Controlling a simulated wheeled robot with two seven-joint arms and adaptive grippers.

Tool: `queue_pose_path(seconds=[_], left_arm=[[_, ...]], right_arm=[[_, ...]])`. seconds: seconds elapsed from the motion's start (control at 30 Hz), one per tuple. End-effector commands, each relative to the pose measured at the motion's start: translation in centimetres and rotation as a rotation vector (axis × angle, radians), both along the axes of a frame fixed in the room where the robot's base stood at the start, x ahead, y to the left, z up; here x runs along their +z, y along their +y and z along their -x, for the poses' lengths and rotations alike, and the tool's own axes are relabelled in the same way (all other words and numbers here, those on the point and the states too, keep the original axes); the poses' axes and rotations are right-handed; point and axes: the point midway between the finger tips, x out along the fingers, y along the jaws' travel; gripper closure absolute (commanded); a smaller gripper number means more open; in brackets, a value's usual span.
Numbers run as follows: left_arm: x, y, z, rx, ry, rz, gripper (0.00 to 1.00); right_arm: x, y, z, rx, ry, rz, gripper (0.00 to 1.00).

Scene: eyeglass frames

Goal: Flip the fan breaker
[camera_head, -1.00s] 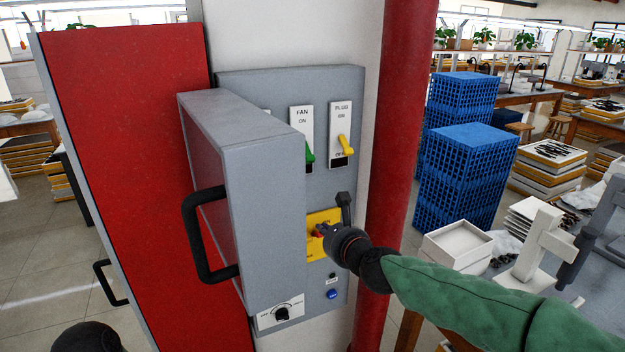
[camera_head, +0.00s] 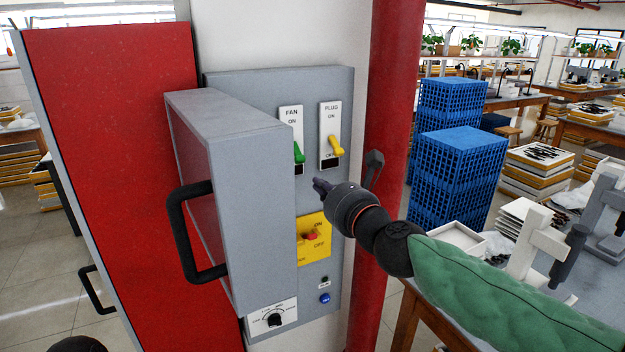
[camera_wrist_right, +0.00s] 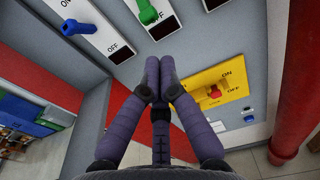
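The fan breaker is a white plate labelled FAN with a green lever (camera_head: 298,152) on the grey electrical panel (camera_head: 262,82). The lever sits in the lower part of its slot, and its end juts outward. In the right wrist view the green lever (camera_wrist_right: 148,13) is at the top edge, beyond the fingertips. My right gripper (camera_head: 321,187) is below and slightly right of the lever, apart from it. The wrist view shows its fingers (camera_wrist_right: 158,72) closed together with nothing between them.
A plug breaker with a yellow lever (camera_head: 335,147) is to the right. A blue lever (camera_wrist_right: 78,27) shows in the wrist view. Below is a yellow plate with a red switch (camera_head: 310,236). The open cover (camera_head: 235,190) juts out at left; a red pipe (camera_head: 388,130) stands at right.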

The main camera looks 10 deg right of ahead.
Motion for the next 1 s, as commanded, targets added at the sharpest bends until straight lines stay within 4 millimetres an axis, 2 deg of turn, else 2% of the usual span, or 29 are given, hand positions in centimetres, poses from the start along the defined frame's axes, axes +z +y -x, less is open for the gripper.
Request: queue_pose_path(seconds=[0.4, 0.6, 0.8, 1.0], left_arm=[[-0.8, 0.0, 0.0, 0.0, 0.0, 0.0, 0.6], [-0.9, 0.0, 0.0, 0.0, 0.0, 0.0, 0.6], [-0.9, 0.0, 0.0, 0.0, 0.0, 0.0, 0.6], [-0.9, 0.0, 0.0, 0.0, 0.0, 0.0, 0.6]], right_arm=[[-0.5, 1.6, -5.6, 0.0, 0.002, 0.001, 1.0], [-0.6, 2.2, -7.7, 0.0, 0.001, 0.001, 1.0], [-0.7, 2.6, -8.9, 0.0, 0.001, 0.001, 1.0], [-0.6, 2.6, -9.0, 0.0, 0.0, 0.0, 1.0]])
